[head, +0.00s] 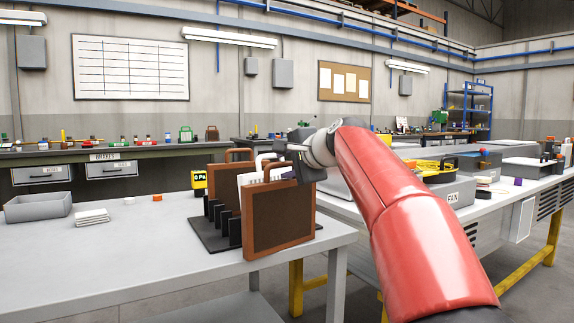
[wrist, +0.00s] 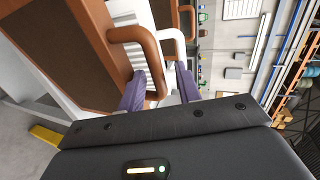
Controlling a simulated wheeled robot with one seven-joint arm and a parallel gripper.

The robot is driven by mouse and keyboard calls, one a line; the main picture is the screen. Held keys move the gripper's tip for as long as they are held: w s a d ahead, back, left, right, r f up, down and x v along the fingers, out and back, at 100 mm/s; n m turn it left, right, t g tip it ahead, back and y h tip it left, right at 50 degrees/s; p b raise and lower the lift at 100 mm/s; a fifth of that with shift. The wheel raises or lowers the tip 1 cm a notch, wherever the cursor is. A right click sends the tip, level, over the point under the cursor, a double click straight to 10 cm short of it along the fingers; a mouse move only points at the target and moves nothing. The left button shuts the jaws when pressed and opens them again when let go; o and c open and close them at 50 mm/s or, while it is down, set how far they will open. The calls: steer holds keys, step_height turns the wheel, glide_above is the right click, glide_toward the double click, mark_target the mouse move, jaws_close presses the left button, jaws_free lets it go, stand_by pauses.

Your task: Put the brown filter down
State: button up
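The brown filter (head: 278,219) is a dark panel in a brown frame with a loop handle. It stands upright at the near right side of the black slotted rack (head: 222,236); I cannot tell whether its bottom rests in the rack. My gripper (head: 292,155) is at its top in the head view. In the wrist view the filter (wrist: 62,50) fills the upper left. Its brown handle (wrist: 154,66) passes between my purple fingertips (wrist: 162,84), which look spread apart with a gap beside the handle. A white filter (head: 250,181) and another brown one (head: 225,186) stand behind.
The rack is on a light table (head: 130,255) with free room to the left. A grey bin (head: 38,208), white cloths (head: 92,217) and a yellow gauge (head: 199,182) are on it. The table's right edge is close to the filter.

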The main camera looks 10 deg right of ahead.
steer(key=v, duration=1.2)
steer(key=shift+b, duration=0.4)
